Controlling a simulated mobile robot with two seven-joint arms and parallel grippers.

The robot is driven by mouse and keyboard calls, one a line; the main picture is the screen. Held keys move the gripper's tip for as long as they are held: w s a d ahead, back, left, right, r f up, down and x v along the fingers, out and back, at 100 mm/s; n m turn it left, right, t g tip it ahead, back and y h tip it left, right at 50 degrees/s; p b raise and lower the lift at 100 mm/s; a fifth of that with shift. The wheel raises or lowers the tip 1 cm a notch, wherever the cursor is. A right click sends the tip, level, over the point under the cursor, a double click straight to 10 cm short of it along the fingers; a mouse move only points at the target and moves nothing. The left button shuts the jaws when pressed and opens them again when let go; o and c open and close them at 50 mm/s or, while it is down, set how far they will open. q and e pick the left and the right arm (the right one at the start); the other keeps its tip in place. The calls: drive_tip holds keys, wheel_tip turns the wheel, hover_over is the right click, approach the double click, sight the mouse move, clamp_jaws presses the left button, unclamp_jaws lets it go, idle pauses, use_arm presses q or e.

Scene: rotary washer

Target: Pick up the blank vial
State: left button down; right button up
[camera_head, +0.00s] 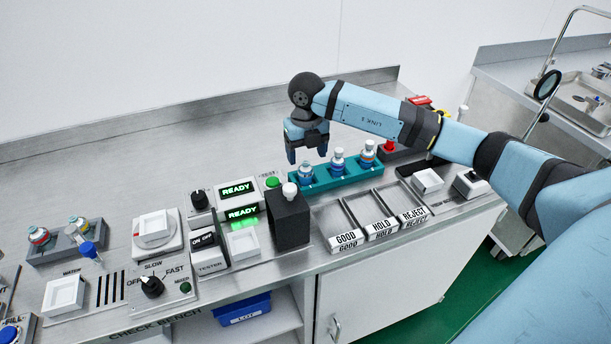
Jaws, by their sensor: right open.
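A teal rack (335,178) on the bench holds a row of small vials with white caps and coloured bands: a left vial (306,172), a middle vial (338,160) and a right vial (369,151). I cannot tell which one is the blank vial. My right gripper (307,156) points down with its fingers apart, over or just behind the left vial. It seems empty, and I cannot tell whether its fingers reach beside that vial. My left gripper does not show.
A black box with a white knob (290,219) and two READY displays (238,189) stand left of the rack. GOOD, HOLD and REJECT trays (346,240) lie in front. A grey rack (62,251) with more vials is at far left.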

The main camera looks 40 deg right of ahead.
sight(305, 163)
drive_tip(key=shift+s+a+f, duration=0.1)
drive_tip(key=shift+f, duration=1.4)
drive_tip(key=shift+s+a+f, duration=0.1)
drive_tip(key=shift+f, duration=1.4)
drive_tip(key=c, duration=1)
drive_tip(key=shift+r, duration=0.15)
